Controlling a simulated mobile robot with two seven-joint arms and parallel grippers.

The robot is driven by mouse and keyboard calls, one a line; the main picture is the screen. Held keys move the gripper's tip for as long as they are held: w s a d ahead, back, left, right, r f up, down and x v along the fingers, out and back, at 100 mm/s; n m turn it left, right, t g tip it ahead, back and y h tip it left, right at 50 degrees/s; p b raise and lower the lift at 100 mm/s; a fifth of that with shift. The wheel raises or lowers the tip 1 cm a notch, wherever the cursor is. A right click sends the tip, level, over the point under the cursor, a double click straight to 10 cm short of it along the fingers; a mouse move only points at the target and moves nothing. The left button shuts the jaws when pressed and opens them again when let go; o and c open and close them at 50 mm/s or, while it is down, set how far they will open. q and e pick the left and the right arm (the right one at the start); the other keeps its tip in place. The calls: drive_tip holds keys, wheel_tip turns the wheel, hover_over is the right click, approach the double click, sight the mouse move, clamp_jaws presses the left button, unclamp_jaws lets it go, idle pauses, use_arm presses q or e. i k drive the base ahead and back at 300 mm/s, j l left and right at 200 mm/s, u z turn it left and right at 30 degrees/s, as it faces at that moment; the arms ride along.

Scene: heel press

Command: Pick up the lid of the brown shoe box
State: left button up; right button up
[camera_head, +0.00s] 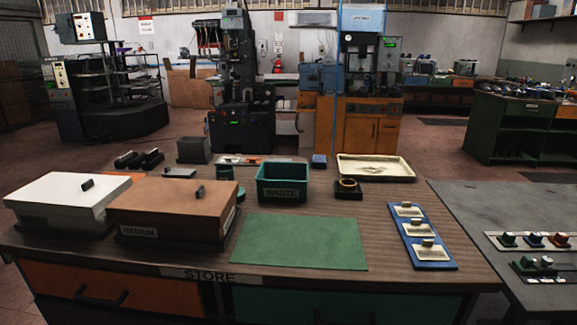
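The brown shoe box (172,236) sits on the near left part of the table, with a label reading MEDIUM on its front. Its brown lid (155,197) lies on top and appears closed. A small dark knob (200,192) stands up from the lid, right of its middle. Neither of my grippers is in view.
A white lidded box (62,195) stands close on the left. A green mat (300,242) lies to the right. Behind it are a green WASTE bin (282,193), a dark block with a ring (348,194) and a cream tray (375,177). A blue strip (437,263) holds three pieces.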

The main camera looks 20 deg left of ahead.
sight(204, 203)
drive_tip(key=u, duration=1.2)
